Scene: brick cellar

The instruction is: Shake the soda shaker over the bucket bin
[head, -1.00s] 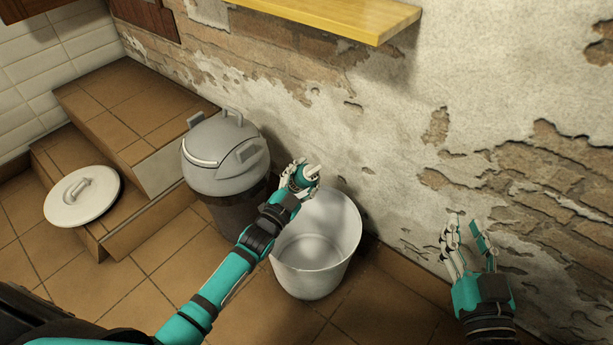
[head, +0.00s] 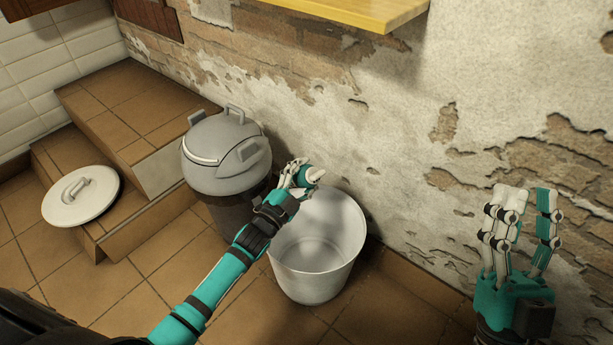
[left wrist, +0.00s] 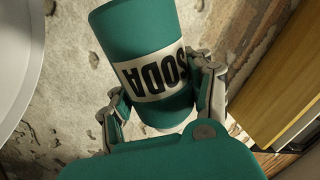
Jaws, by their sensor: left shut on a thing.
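My left gripper (head: 300,178) is shut on the soda shaker above the bucket bin's back left rim. In the left wrist view, the soda shaker (left wrist: 150,65) is a teal can with a white "SODA" label, lettered upside down, between the fingers of the gripper (left wrist: 165,95). In the head view the fingers hide most of it, and a small teal and white part shows. The bucket bin (head: 312,262) is light, round and open-topped, standing on the floor by the wall; its inside looks empty. My right gripper (head: 522,220) is open and empty at the right, fingers up, apart from the bin.
A grey lidded bin (head: 226,155) stands left of the bucket bin. A white lid (head: 80,207) lies on the tiled steps (head: 135,115). A yellow shelf (head: 360,12) juts from the wall above. Floor right of the bucket bin is clear.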

